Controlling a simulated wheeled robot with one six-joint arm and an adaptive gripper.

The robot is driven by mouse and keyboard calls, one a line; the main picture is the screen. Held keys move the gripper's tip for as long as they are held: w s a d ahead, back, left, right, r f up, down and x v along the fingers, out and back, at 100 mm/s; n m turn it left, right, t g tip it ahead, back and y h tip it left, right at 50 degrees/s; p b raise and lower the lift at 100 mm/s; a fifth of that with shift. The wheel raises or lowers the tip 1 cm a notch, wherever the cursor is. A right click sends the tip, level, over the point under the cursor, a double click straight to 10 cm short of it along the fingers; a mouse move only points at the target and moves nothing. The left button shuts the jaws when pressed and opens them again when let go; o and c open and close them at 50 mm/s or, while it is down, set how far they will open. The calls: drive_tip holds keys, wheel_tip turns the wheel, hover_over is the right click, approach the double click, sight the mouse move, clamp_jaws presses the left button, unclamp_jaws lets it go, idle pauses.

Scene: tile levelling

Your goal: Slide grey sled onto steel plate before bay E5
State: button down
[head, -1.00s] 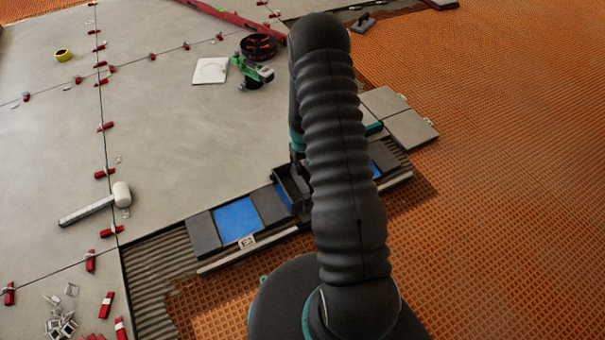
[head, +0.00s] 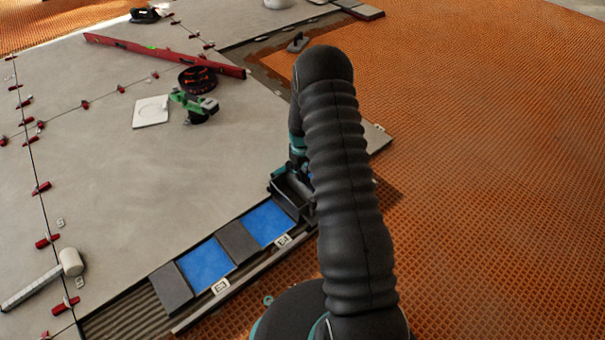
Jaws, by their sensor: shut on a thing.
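The grey sled (head: 291,192) appears as a dark open box at the far end of a strip of alternating dark grey plates and blue panels. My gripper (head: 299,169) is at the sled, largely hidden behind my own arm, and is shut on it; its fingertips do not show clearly. A blue panel (head: 267,222) lies just to the near left of the sled, with a dark grey plate (head: 238,242) beside it. Two white tags (head: 282,240) stand along the strip's edge; their lettering is too small to read. I cannot tell which plate is the steel one.
A mallet (head: 45,282) lies on the tiled floor at left. A green-handled tool (head: 194,105), a white square (head: 151,111), a dark round tub (head: 197,80) and a red level (head: 165,55) lie farther back. Orange matting (head: 490,190) at right is clear.

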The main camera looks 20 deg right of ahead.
drive_tip(key=shift+w, duration=0.15)
drive_tip(key=c, duration=1)
unclamp_jaws()
drive_tip(key=shift+r, duration=0.1)
wheel_tip(320, 180, up, 12)
